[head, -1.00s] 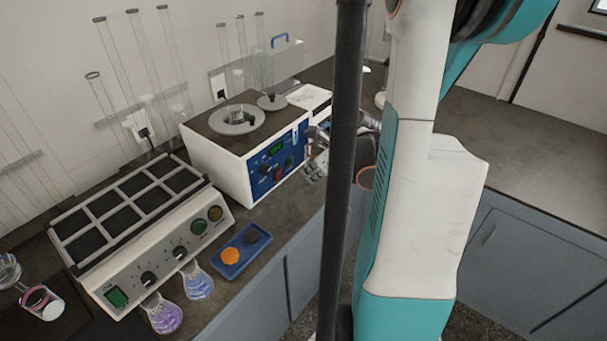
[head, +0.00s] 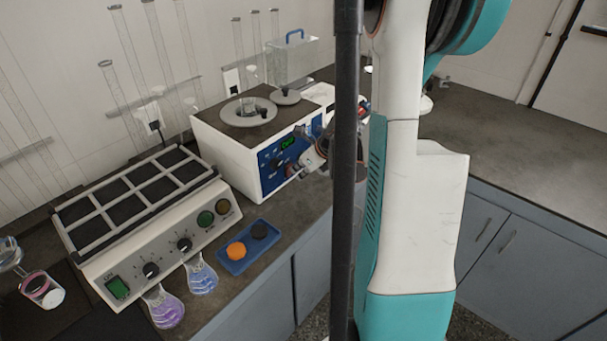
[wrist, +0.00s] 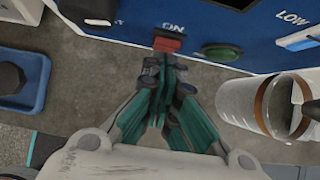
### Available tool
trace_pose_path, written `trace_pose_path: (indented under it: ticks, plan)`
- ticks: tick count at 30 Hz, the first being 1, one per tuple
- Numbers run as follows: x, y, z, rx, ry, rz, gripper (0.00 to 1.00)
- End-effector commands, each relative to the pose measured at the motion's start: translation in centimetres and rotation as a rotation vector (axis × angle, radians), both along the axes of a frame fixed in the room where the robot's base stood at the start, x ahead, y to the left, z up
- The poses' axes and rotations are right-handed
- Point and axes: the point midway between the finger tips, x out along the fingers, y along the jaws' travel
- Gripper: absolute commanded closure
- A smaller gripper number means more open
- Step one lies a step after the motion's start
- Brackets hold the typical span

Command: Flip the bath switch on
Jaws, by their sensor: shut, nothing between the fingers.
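The bath is a white box (head: 226,160) with a blue front panel (head: 268,168) and a lit green display (head: 288,143), standing on the bench in the head view. In the wrist view a red switch (wrist: 168,43) sits at the panel's lower edge, with "ON" lettered beside it. My gripper (wrist: 163,66) is shut and empty, its fingertips right by the red switch; I cannot tell whether they touch it. In the head view my gripper (head: 298,160) is in front of the panel and hides the switch.
A round green button (wrist: 221,53) and a white slider (wrist: 300,38) marked LOW are close to the right. A blue tray (head: 232,267) and a hotplate-like unit (head: 100,270) with flasks stand left of the bath.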

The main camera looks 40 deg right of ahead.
Motion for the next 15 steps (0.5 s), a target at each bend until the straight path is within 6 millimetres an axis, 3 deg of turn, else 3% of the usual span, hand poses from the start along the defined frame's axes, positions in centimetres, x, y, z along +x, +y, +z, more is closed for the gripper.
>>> trace_pose_path:
  ticks: [7,12,15]
  plan:
    - [0.2,0.0,0.2,-0.001,0.011,0.002,1.0]
    - [1.2,0.2,1.1,-0.01,0.114,0.007,1.0]
    - [0.9,0.1,0.6,-0.007,0.105,0.002,1.0]
